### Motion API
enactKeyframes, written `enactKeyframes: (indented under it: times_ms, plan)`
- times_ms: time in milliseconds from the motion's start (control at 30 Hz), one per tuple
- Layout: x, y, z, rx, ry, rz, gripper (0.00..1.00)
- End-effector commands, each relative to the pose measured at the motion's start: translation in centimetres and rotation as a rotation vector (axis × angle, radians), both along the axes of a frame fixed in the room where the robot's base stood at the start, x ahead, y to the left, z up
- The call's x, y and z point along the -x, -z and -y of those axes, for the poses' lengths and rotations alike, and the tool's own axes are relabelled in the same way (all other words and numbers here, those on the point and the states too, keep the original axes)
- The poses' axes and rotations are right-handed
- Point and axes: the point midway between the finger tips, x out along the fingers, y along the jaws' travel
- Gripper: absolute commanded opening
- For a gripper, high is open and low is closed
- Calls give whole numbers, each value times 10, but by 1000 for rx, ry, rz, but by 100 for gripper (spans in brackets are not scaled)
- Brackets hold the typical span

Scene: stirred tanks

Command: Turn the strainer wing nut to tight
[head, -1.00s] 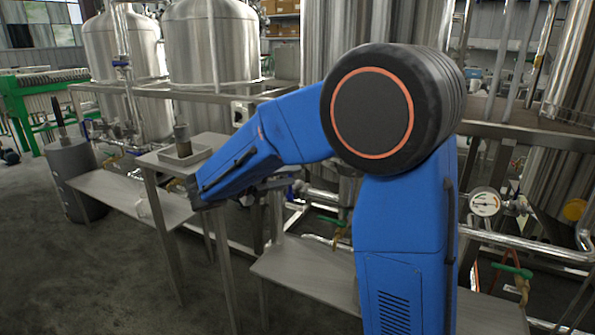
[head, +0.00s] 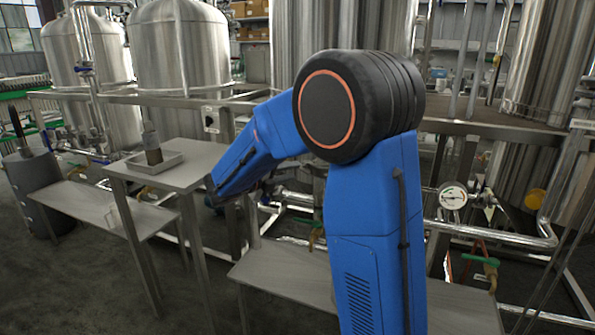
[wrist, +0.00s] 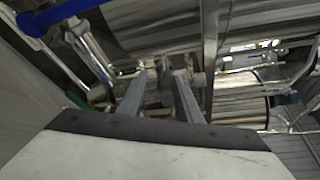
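My gripper (wrist: 161,80) shows in the wrist view with its two grey fingers apart. A small grey metal piece (wrist: 165,72) shows between and beyond the fingertips. It may be the strainer wing nut, but it is too blurred to tell, and I cannot tell whether the fingers touch it. A rounded grey fitting (wrist: 197,80) sits just right of the right fingertip. In the head view my blue arm reaches left and away toward the pipework, and the gripper is hidden behind it. No wing nut can be made out there.
A steel table (head: 185,177) at left holds a shallow tray (head: 133,164) with a cylindrical cup (head: 152,150). Low benches (head: 98,203) stand in front of the pipework. A pressure gauge (head: 453,196) and green-handled valve (head: 478,260) are at right. Pipes crowd the wrist view.

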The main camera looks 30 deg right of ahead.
Motion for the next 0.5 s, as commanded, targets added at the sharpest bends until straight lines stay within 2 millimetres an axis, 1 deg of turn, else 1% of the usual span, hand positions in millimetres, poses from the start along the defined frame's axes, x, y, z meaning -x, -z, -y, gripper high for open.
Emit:
enactKeyframes:
  times_ms: [33, 200, 333, 500]
  plan:
    - [-2, 1, 8, 0, 2, 0, 31]
    - [-8, 4, 26, 0, 1, 0, 31]
    - [-10, 5, 35, 1, 0, 0, 31]
    - [-12, 5, 38, 0, -1, 0, 31]
